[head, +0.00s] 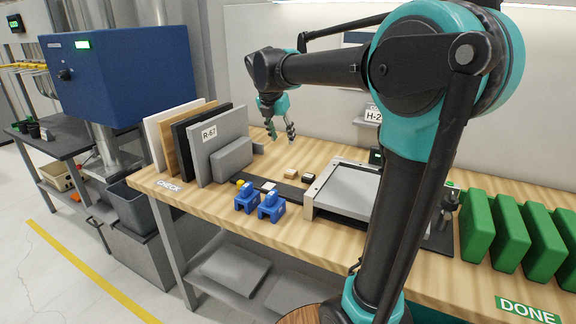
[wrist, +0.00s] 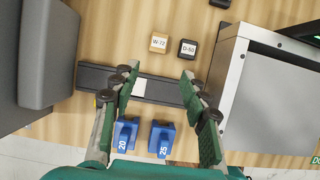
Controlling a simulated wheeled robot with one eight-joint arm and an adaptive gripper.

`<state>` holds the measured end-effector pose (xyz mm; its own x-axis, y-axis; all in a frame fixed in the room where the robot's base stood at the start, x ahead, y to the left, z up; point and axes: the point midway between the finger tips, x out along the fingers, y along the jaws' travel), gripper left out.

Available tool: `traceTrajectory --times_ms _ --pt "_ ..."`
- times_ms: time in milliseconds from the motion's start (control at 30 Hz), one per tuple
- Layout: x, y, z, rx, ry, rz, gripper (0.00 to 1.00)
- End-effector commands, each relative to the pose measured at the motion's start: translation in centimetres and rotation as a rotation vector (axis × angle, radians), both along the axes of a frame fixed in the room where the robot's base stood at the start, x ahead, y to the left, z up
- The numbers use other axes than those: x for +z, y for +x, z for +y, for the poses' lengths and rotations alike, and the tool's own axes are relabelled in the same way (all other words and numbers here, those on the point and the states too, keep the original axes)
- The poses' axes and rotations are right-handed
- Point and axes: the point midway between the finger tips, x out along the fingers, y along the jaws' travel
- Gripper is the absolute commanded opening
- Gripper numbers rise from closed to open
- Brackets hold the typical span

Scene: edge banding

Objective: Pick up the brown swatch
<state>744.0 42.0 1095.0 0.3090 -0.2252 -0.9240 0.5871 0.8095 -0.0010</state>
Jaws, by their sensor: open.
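A small tan-brown swatch block labelled W-72 (wrist: 158,42) stands on the wooden bench, just beyond a dark strip in the wrist view; it also shows in the head view (head: 291,173). A darker block labelled D-50 (wrist: 188,48) stands close to its right, also visible in the head view (head: 308,177). My gripper (head: 281,135) is open and empty above the bench. In the wrist view its fingers (wrist: 158,80) span the dark strip, with the brown swatch ahead of them, apart from both.
A white piece (wrist: 140,88) lies on the dark strip (wrist: 165,92). Two blue blocks marked 20 (wrist: 125,133) and 25 (wrist: 162,138) stand near the front edge. A grey metal unit (head: 345,188) is right; upright panels (head: 218,135) stand left. Green blocks (head: 510,235) are far right.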

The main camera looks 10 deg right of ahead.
Motion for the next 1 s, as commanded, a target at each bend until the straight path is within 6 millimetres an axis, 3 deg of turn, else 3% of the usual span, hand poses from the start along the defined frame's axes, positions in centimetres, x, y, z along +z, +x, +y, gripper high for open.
traceTrajectory --times_ms 167,700,1000 --pt "-1.0 0.3 -0.3 -0.002 0.000 0.000 0.45" --pt "-10.1 3.4 -2.5 -0.002 0.001 0.000 0.45" --pt "-12.1 4.0 -3.1 -0.002 0.001 0.000 0.45"
